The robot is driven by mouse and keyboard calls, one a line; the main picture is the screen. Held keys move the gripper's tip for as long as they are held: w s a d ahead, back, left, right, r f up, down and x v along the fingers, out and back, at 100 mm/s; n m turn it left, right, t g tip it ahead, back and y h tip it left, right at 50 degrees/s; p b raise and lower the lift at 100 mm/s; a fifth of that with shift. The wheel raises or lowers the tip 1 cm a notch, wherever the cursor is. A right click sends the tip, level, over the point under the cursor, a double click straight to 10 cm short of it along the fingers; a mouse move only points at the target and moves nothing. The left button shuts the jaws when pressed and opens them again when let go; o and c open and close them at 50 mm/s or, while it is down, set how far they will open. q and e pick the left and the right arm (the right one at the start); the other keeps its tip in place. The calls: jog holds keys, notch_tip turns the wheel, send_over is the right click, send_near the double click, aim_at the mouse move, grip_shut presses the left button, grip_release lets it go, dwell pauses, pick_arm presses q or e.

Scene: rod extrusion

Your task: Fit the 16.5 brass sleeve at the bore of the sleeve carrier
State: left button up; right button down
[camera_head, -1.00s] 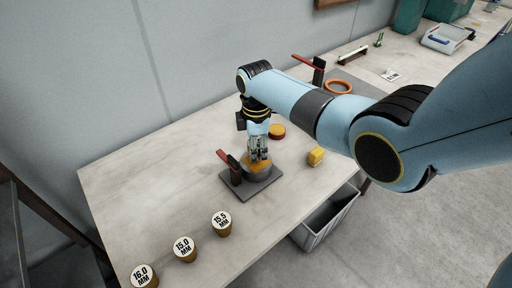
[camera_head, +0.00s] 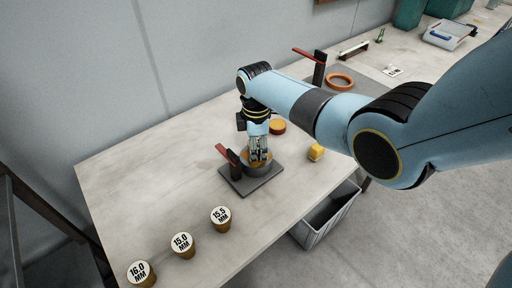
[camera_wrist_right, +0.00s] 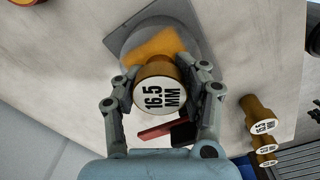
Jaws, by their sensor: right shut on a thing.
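The 16.5 brass sleeve (camera_wrist_right: 160,90), with a white top labelled 16.5 MM, is between the fingers of my right gripper (camera_head: 259,158), which is shut on it. In the right wrist view, the gripper (camera_wrist_right: 162,98) holds it label towards the camera. Behind the sleeve is the sleeve carrier (camera_head: 259,171), a grey round body with an orange inner face (camera_wrist_right: 152,45), on a dark base plate. My right gripper is right at the carrier's top. The bore is hidden, and I cannot tell whether the sleeve is in it. My left gripper is not in view.
A red-handled clamp (camera_head: 229,156) stands close left of the carrier. Sleeves marked 15.5 (camera_head: 221,218), 15.0 (camera_head: 183,244) and 16.0 (camera_head: 141,273) stand at the front left. A yellow block (camera_head: 316,152) and an orange-topped round piece (camera_head: 278,126) are nearby. A grey bin (camera_head: 327,217) is beside the table.

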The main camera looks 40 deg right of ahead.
jog(key=shift+f, duration=0.25)
jog(key=c, duration=0.6)
grip_release()
notch_tip(320, 180, up, 12)
jog(key=shift+s+r, duration=0.1)
jog(key=shift+o, duration=0.4)
jog(key=o, duration=0.5)
